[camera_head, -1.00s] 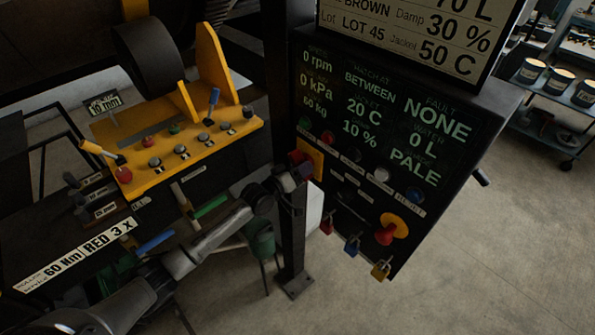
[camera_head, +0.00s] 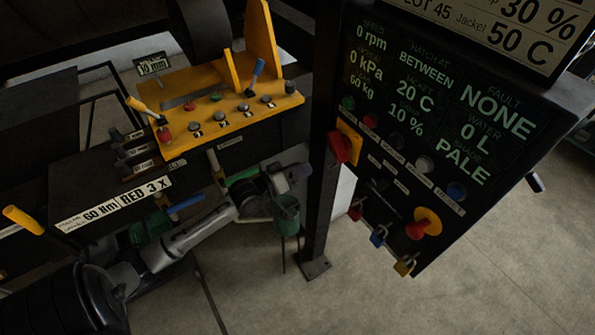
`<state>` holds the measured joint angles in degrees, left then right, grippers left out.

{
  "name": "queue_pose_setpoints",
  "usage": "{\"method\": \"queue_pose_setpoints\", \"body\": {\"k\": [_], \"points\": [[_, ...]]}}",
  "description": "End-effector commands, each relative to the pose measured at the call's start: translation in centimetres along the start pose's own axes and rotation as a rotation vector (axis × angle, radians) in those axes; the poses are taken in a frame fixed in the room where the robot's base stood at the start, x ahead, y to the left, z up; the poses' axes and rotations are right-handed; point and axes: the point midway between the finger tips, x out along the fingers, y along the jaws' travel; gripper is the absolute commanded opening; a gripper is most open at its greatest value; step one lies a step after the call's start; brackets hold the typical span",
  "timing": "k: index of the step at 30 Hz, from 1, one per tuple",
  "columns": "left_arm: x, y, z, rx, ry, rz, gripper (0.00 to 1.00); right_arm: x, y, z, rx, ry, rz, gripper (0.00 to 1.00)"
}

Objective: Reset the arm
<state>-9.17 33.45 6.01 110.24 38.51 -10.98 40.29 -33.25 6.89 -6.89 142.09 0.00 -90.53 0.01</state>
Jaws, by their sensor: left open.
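My left arm comes in from the lower left. The panel display reads FAULT NONE, 0 rpm, 0 kPa and hatch at BETWEEN. My right gripper is not in view.
A yellow console (camera_head: 225,120) with buttons and levers stands at upper left. A dark post (camera_head: 320,205) stands beside my gripper. A green container (camera_head: 286,218) hangs below it. Open floor lies at lower right.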

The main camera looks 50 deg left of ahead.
Motion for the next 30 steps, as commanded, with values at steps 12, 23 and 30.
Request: {"method": "queue_pose_setpoints", "body": {"k": [12,23,30], "points": [[-0.7,0.0,0.0,0.001,0.0,0.0,0.51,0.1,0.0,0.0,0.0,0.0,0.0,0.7],[-0.6,0.0,0.0,0.001,0.0,0.0,0.51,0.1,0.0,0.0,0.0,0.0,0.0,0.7],[-0.8,-1.4,1.5,0.163,-0.101,-0.076,0.51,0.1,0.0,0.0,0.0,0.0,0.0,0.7]]}}
